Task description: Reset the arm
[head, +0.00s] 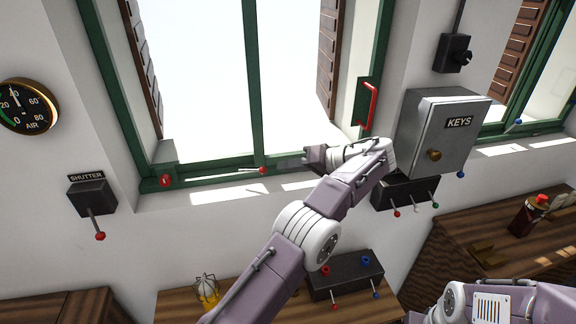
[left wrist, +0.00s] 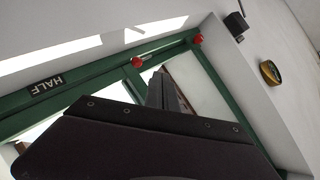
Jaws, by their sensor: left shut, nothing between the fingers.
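My left arm reaches up across the head view, and its gripper (head: 312,158) points left in front of the green window frame's lower rail. The fingers are shut and empty. In the left wrist view the closed dark fingers (left wrist: 166,92) point toward the green window frame (left wrist: 215,85), apart from the red knobs. My right arm (head: 500,302) shows at the lower right; its gripper is out of view.
A red window handle (head: 370,105), a grey KEYS box (head: 445,135) and a dark lever box (head: 405,192) are close right of my left arm. A SHUTTER lever box (head: 92,197) is at left. A lever block (head: 345,277) sits on the bench below.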

